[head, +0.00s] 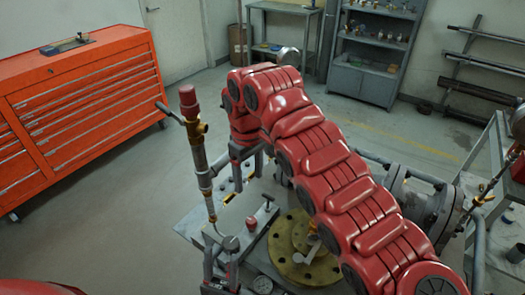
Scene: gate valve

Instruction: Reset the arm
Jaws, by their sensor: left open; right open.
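My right arm, in red segments, comes in from the lower right and bends over the bench. Its gripper (248,176) points down, open and empty, above the back of the bench top. My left gripper (221,258) is low in the view near the bench's front left, open, with its grey fingers pointing up in the picture; I see nothing held in it. The gate valve's round brass-coloured flange (284,243) lies on the bench, partly hidden behind my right arm. A grey flanged pipe (412,206) is right of my arm.
A upright pipe fitting with a red cap (188,100) stands left of my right gripper. A small red-topped tool (251,224) and a gauge (262,285) are near the flange. An orange tool chest (85,95) and grey shelf (368,62) stand behind. Floor between is clear.

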